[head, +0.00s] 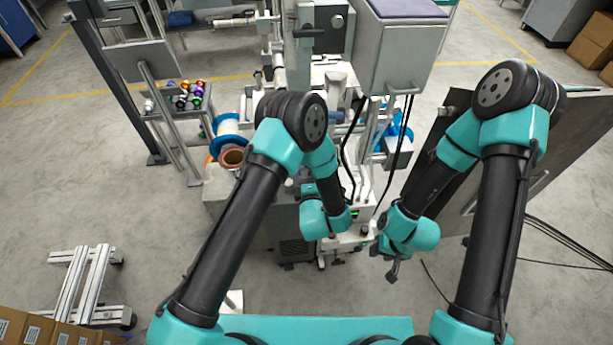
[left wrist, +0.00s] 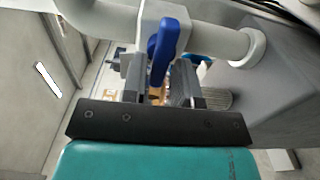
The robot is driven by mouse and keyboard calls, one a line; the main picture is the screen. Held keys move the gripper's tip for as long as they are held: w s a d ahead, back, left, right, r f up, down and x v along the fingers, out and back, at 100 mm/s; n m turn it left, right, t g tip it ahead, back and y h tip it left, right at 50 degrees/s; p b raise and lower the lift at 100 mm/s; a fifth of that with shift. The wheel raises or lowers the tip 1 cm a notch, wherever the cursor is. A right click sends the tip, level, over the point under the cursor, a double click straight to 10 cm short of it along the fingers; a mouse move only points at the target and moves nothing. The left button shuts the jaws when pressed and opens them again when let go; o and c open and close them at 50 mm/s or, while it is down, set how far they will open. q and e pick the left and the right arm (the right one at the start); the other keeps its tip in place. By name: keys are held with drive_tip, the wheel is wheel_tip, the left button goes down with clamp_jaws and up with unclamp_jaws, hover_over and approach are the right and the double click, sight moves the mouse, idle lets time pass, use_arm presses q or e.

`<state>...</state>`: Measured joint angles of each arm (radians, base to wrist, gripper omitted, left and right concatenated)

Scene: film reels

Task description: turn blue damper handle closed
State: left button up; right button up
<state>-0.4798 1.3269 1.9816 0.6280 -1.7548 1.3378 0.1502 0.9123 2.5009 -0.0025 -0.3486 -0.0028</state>
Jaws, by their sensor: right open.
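The blue damper handle (left wrist: 165,45) is a flat lever on a pale pipe fitting, upright in the left wrist view. My left gripper (left wrist: 158,62) has its two dark fingers on either side of the handle's lower part. I cannot tell whether both fingers touch it. In the head view my left arm reaches down at the centre, and its wrist hides the handle there. My right gripper (head: 385,264) is open and empty, pointing down in front of the machine at right of centre.
A pale pipe (left wrist: 220,42) and a grey box (left wrist: 275,85) are close to the right of my left gripper. A grey cabinet (head: 402,45) hangs above the machine. A dark panel (head: 540,165) stands behind my right arm. An aluminium frame (head: 88,285) is at lower left.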

use_arm(q)
drive_tip(key=shift+o, duration=1.2)
drive_tip(key=s+d, duration=0.2)
drive_tip(key=s, duration=1.5)
drive_tip(key=shift+s+d, duration=0.15)
drive_tip(key=shift+d, duration=0.1)
